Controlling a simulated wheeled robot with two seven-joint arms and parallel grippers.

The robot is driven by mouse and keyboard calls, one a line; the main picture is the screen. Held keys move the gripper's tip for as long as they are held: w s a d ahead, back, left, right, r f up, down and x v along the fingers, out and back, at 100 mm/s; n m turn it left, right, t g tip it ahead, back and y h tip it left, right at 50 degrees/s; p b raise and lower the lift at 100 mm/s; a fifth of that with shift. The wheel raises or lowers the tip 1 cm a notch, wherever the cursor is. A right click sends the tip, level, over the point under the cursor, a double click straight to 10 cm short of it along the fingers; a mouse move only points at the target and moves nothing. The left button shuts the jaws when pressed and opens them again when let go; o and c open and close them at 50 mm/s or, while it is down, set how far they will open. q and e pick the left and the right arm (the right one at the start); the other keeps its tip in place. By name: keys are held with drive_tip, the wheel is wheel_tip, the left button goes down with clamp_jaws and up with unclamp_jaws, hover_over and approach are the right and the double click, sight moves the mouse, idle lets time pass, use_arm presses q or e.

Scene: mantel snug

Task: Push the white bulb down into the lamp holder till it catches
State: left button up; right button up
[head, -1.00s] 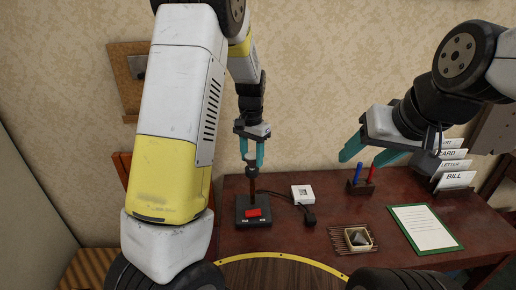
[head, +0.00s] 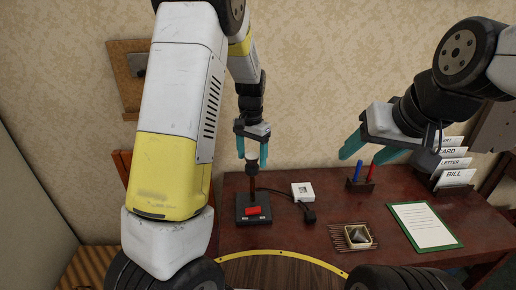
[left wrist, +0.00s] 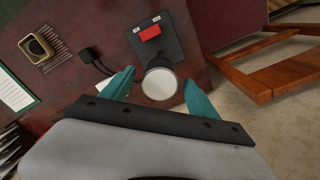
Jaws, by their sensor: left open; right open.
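The white bulb (head: 252,154) sits at the top of the lamp's dark upright stem (head: 252,181). The lamp has a black base (head: 242,219) with a red switch (head: 253,211). My left gripper (head: 252,157) is above the lamp, open, its teal fingers on either side of the bulb with gaps. In the left wrist view the bulb (left wrist: 159,84) is a round white disc between the spread fingers. I cannot tell how deep it sits; the holder is mostly hidden behind it. My right gripper (head: 362,152) is open and empty above the desk's right part.
The dark red desk (head: 290,238) also holds a white square box (head: 302,192), a black plug on a cord (head: 309,216), a pen stand (head: 360,187), a small tray (head: 371,245), a paper sheet (head: 425,226) and a letter rack (head: 455,180). A wooden chair (left wrist: 238,70) stands beside the desk.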

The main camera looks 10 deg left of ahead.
use_arm(q)
wheel_tip(320, 180, up, 7)
drive_tip(key=shift+r, duration=0.2)
drive_tip(key=shift+r, duration=0.1)
drive_tip(key=s+a+r+n+t, duration=0.1)
drive_tip(key=s+r, duration=0.3)
drive_tip(key=s, duration=0.4)
drive_tip(key=s+r+n+t+h, duration=0.1)
drive_tip(key=s+r+n+t, duration=0.1)
drive_tip(key=s, duration=0.6)
drive_tip(key=s+a+r+n+t+h, duration=0.1)
drive_tip(key=s+r+t, duration=0.2)
drive_tip(key=s+r, duration=0.3)
drive_tip(key=shift+s+a+r+n, duration=0.15)
drive_tip(key=shift+s+a+n, duration=0.25)
drive_tip(key=shift+s, duration=0.7)
